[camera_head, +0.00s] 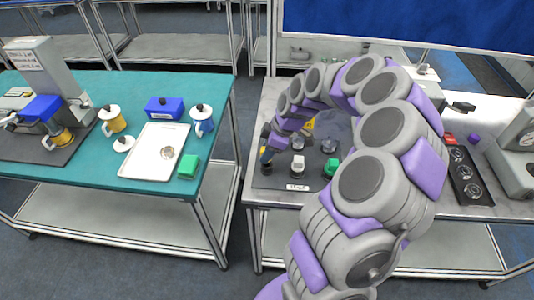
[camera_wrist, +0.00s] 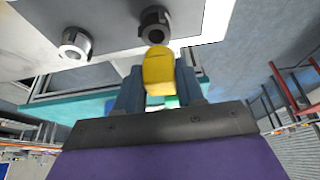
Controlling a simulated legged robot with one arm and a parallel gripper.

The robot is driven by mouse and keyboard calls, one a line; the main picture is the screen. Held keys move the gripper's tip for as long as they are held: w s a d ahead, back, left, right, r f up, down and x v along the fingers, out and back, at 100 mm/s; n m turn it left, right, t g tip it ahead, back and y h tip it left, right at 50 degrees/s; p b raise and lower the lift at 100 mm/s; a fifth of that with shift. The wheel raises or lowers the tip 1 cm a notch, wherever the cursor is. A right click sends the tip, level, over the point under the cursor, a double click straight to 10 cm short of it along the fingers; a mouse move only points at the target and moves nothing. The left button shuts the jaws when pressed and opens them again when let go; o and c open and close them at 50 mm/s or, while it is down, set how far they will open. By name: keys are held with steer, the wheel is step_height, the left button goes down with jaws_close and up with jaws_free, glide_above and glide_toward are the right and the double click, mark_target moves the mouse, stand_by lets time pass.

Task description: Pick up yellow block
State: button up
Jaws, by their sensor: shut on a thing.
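The yellow block (camera_wrist: 158,72) is between the two blue-grey fingers of my gripper (camera_wrist: 160,88) in the wrist view. The fingers press on both its sides, and its rounded far end sticks out past them. In the head view my gripper (camera_head: 268,152) is at the left edge of the dark mat on the grey table, and the block is too small there to make out clearly. I cannot tell whether the block touches a surface.
On the grey table (camera_head: 262,120), a white-topped piece (camera_head: 298,164) and a green piece (camera_head: 331,167) stand close to my gripper. A teal table (camera_head: 100,170) on the left holds a white tray (camera_head: 141,166), mugs and blocks. A floor gap separates the tables.

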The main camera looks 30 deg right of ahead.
steer(key=shift+s+d+r, duration=0.2)
steer(key=shift+s+r, duration=0.1)
steer(key=shift+r, duration=0.1)
steer(key=s+d+r+p, duration=0.1)
steer(key=s+d, duration=0.2)
steer(key=s, duration=0.4)
steer(key=s+d+p, duration=0.1)
steer(key=s+d, duration=0.1)
steer(key=s, duration=0.5)
steer(key=w+a+m+t+h, duration=0.15)
steer(key=w+a+m, duration=0.25)
steer(key=w+a, duration=0.55)
steer(key=w+a+m+t+h, duration=0.15)
steer(key=w+a+m, duration=0.45)
steer(key=w, duration=0.6)
steer(key=w+d+r+n+g+y+p, duration=0.1)
steer(key=w+d+n+g+y+p, duration=0.15)
steer(key=d+n, duration=1.1)
steer(key=shift+w+d+f+m+y+b, duration=0.15)
steer(key=shift+d+f+m+b, duration=0.3)
steer(key=shift+d+f+m, duration=0.65)
steer(key=shift+w+d+f+m+y+b, duration=0.1)
steer(key=shift+d+f+m+b, duration=0.45)
steer(key=shift+f, duration=0.7)
steer(key=shift+s+d+r, duration=0.1)
steer(key=shift+d+r, duration=0.05)
